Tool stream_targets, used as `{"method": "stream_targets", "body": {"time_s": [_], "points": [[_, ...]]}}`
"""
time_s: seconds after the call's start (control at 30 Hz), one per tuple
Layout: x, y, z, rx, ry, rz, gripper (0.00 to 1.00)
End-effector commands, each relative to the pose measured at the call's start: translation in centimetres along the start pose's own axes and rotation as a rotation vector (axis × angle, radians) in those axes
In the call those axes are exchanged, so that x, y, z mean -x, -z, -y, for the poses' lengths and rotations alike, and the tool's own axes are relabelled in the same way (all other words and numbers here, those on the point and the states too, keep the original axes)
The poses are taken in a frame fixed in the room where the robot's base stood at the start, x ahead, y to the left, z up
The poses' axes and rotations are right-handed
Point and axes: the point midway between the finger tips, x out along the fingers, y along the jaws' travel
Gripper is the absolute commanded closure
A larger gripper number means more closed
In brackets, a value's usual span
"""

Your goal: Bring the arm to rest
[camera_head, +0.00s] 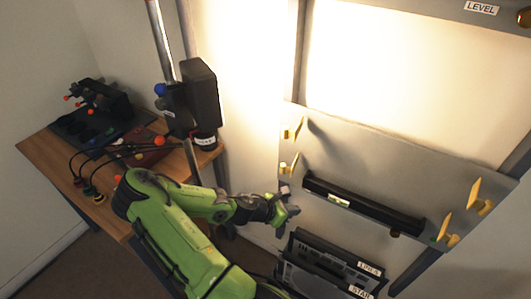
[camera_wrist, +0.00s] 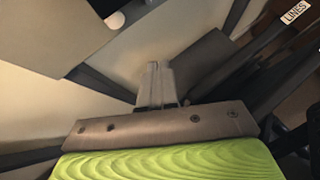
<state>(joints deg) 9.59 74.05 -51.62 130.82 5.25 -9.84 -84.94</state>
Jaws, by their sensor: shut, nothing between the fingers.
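My gripper (camera_head: 291,203) is at the end of my green arm, near the middle of the head view. It is in front of the lower left part of a grey wall panel. In the wrist view its fingers (camera_wrist: 154,84) are together, with nothing between them. I cannot tell from these views whether the gripper touches the panel.
The panel (camera_head: 350,155) carries yellow hooks and a black bar (camera_head: 360,207). Below the gripper is a dark rack labelled LINES (camera_head: 335,262). A wooden table (camera_head: 45,145) with cables and tools stands left, beside a black device (camera_head: 201,95) on a pole.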

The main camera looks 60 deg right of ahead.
Motion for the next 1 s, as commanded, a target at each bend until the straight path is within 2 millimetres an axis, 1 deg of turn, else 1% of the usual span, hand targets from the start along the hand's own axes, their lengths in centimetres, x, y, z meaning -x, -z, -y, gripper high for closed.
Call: {"method": "stream_targets", "body": {"time_s": [0.33, 0.4, 0.47, 0.57, 0.6, 0.63, 0.67, 0.7, 0.73, 0.77, 0.8, 0.87, 0.9, 0.97, 1.0], "points": [[0.1, 0.0, -0.1, -0.004, -0.001, -0.003, 1.0], [0.9, 0.4, -0.3, -0.045, -0.003, -0.034, 1.0], [2.5, 1.2, -0.8, -0.125, -0.002, -0.095, 1.0], [7.4, 3.1, -1.9, -0.318, 0.012, -0.26, 1.0], [9.8, 3.8, -2.2, -0.394, 0.024, -0.333, 1.0], [11.6, 4.2, -2.4, -0.447, 0.034, -0.387, 1.0], [13.5, 4.6, -2.6, -0.495, 0.044, -0.441, 1.0], [16.1, 4.9, -2.7, -0.554, 0.058, -0.512, 1.0], [18.0, 5.1, -2.8, -0.595, 0.069, -0.564, 1.0], [20.0, 5.1, -2.8, -0.632, 0.081, -0.615, 1.0], [22.6, 5.0, -2.6, -0.677, 0.097, -0.681, 1.0], [26.5, 4.6, -2.0, -0.735, 0.121, -0.777, 1.0], [29.1, 4.2, -1.5, -0.767, 0.136, -0.838, 1.0], [32.7, 3.3, -0.3, -0.808, 0.159, -0.925, 1.0], [35.0, 2.6, 0.7, -0.831, 0.173, -0.978, 1.0]]}}
